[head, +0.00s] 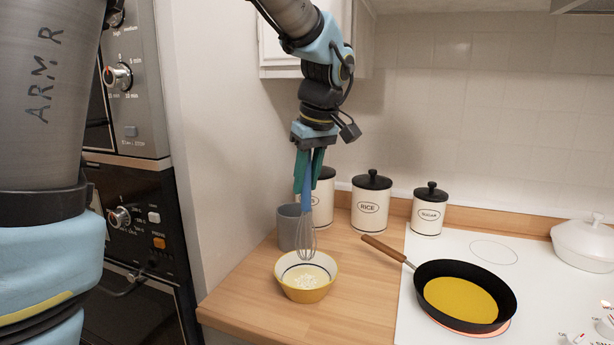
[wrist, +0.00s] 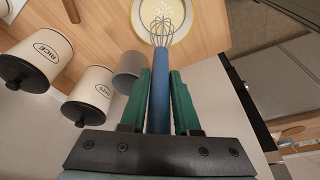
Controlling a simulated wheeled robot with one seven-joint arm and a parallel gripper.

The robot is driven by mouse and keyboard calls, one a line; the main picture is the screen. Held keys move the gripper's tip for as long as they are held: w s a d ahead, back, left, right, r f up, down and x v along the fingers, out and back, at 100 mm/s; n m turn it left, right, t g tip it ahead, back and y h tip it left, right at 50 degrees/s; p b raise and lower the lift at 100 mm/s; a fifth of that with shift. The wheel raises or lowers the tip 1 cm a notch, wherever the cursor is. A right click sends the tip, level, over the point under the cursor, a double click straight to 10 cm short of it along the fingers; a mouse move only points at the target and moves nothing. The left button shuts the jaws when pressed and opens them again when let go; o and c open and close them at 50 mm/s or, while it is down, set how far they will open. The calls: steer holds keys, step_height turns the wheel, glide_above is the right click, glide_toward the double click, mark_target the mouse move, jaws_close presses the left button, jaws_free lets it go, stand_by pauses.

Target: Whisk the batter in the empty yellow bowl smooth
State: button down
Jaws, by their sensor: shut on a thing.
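The yellow bowl (head: 305,294) with a white inside and dark inner ring stands near the counter's front edge. It is not empty: pale batter with white lumps (head: 306,278) lies in it. My gripper (head: 307,195) is shut on the blue handle of a wire whisk (head: 306,238), which hangs nearly upright with its wires down. The whisk's lower end overlaps the bowl's back rim in the head view; I cannot tell whether it touches the batter. In the wrist view, the whisk wires (wrist: 161,30) overlap the near part of the bowl (wrist: 185,33), with white lumps beyond.
A grey cup (head: 289,228) stands close behind the bowl. Labelled canisters, including rice (head: 370,208) and sugar (head: 429,214), line the wall. A frying pan (head: 465,325) with yellow content sits on the white hob, its wooden handle towards the counter. Wall ovens (head: 135,225) stand left.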

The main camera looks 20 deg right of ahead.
mark_target(308, 210)
steer(key=shift+f+b, duration=2.3)
steer(key=shift+f, duration=1.05)
steer(key=shift+s+d, duration=0.1)
steer(key=shift+d, duration=0.05)
